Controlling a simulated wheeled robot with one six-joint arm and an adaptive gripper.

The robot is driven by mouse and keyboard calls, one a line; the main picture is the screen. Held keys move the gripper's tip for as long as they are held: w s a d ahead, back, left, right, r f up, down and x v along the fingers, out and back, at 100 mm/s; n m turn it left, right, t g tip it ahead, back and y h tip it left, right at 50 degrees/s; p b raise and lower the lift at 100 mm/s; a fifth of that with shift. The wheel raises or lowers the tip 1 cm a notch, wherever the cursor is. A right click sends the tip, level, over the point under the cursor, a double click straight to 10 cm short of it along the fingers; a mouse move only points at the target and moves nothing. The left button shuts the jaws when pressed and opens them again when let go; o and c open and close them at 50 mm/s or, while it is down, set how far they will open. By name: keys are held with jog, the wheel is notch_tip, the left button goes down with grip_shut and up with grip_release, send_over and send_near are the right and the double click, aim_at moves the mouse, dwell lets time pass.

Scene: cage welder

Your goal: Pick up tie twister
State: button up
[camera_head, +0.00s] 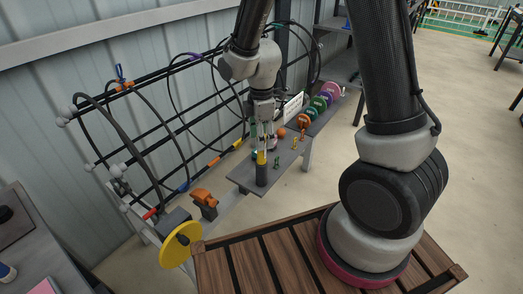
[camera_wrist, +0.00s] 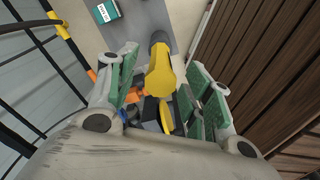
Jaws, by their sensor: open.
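A yellow tool (camera_head: 262,158), which I take to be the tie twister, stands upright in a dark grey cylinder (camera_head: 261,176) at the front corner of the grey table. My gripper (camera_head: 264,149) is pointed down over it. In the wrist view the yellow tool (camera_wrist: 160,72) lies between the two green-padded fingers of my gripper (camera_wrist: 163,62), with a visible gap on each side. The fingers are open and hold nothing. The lower part of the tool is hidden in the cylinder.
The grey table (camera_head: 240,174) carries small figures and an orange ball (camera_head: 281,132). Coloured discs (camera_head: 318,103) stand at the back. A black wire cage (camera_head: 150,130) is close on the left. An orange tool (camera_head: 203,198) and a yellow disc (camera_head: 180,244) are in front.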

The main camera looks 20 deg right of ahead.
notch_tip(320, 180, down, 2)
jog(key=shift+c, duration=0.4)
grip_shut()
jog(key=shift+r, duration=0.15)
notch_tip(320, 180, up, 18)
dwell(0.5)
